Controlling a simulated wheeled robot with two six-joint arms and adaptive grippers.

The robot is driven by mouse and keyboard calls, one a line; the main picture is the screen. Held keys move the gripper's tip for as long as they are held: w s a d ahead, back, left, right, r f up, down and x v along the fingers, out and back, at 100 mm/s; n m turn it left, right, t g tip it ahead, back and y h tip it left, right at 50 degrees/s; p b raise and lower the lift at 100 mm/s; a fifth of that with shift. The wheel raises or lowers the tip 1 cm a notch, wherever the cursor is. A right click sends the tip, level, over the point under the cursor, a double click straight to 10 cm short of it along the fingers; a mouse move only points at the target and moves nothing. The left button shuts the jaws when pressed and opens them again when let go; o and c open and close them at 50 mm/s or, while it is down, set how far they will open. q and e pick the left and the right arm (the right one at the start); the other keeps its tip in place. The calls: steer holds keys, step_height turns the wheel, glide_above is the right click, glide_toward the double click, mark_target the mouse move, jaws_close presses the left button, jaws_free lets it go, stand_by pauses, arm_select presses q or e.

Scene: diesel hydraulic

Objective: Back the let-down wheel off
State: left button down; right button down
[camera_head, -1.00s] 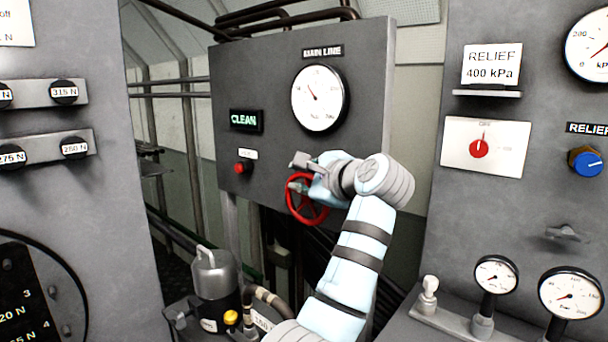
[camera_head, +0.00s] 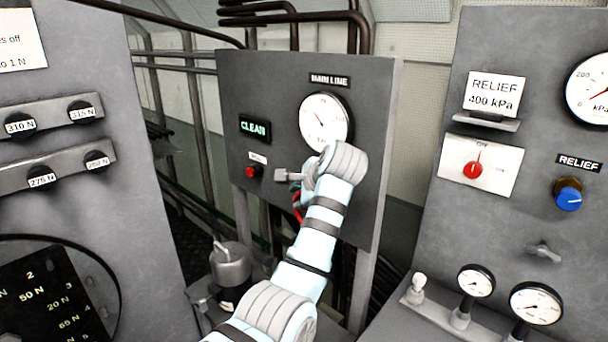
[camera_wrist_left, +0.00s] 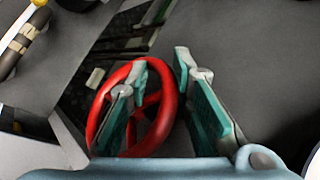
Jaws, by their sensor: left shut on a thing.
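The red let-down wheel (camera_head: 297,207) is at the lower front of the grey main line panel, mostly hidden behind my left arm in the head view. In the left wrist view the wheel (camera_wrist_left: 101,106) shows as a red ring with spokes. My left gripper (camera_wrist_left: 162,70) has its teal-padded fingers on either side of the right part of the rim and is shut on it. In the head view this gripper (camera_head: 296,189) is largely covered by my wrist. My right gripper is in neither view.
The main line gauge (camera_head: 325,121) is above my wrist, its needle pointing up-left. A lit CLEAN sign (camera_head: 254,128) and a red button (camera_head: 253,172) are left of it. A metal canister (camera_head: 231,264) stands below. The relief panel (camera_head: 420,190) rises at the right.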

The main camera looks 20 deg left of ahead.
arm_select(q)
steer(key=shift+s+f+g+h+p, duration=0.1)
steer(key=shift+f+g+h+p, duration=0.25)
steer(key=shift+f+p, duration=0.2)
steer(key=c, duration=1.3)
jaws_free()
steer(key=shift+a, duration=0.1)
steer(key=shift+r, duration=0.2)
steer(key=shift+r, duration=0.15)
steer(key=v, duration=1.2)
steer(key=shift+s, duration=0.1)
steer(key=shift+f, duration=0.2)
